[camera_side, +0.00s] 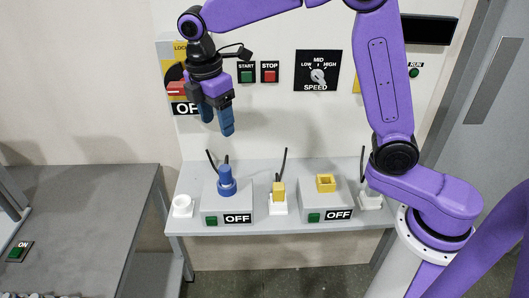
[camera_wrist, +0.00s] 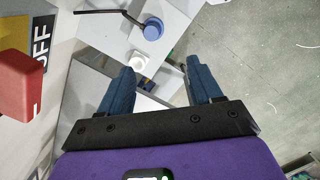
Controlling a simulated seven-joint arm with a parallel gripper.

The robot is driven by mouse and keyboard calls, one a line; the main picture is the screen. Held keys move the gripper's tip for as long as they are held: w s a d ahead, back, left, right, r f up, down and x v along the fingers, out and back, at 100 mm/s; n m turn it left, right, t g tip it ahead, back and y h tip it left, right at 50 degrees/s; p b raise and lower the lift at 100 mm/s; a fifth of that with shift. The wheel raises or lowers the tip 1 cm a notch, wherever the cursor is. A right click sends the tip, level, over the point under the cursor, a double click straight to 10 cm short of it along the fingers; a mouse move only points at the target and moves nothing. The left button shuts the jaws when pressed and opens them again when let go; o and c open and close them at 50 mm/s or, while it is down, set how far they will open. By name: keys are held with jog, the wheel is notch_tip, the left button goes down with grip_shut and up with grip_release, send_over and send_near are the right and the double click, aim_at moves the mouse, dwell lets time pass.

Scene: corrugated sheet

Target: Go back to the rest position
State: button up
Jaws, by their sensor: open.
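My gripper (camera_side: 221,126) hangs with its blue fingers pointing down, in front of the white panel and above the shelf's left half. The wrist view shows its two blue fingers (camera_wrist: 156,88) apart with nothing between them. A blue round plug (camera_side: 226,180) stands on the left grey box (camera_side: 211,217), below the gripper and apart from it. The blue plug also shows in the wrist view (camera_wrist: 153,29), beyond the fingertips. My purple arm arches from its base at the right across the panel.
A white round socket (camera_side: 182,206) sits at the shelf's left end. A yellow plug (camera_side: 278,192) stands between the grey boxes; a yellow square piece (camera_side: 326,183) is on the right box. A red switch handle (camera_side: 177,89) juts out near my gripper. A grey table (camera_side: 90,200) stands left.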

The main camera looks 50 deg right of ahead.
jog(key=s+d+f+m, duration=0.1)
jog(key=s+d, duration=0.3)
jog(key=s, duration=0.5)
jog(key=s+d+f+m+y, duration=0.1)
jog(key=s+d, duration=0.3)
jog(key=s, duration=0.6)
jog(key=s+d+f+m, duration=0.3)
jog(key=s+d, duration=0.1)
jog(key=s, duration=0.6)
jog(key=shift+s+d+y, duration=0.15)
jog(key=shift+y, duration=0.15)
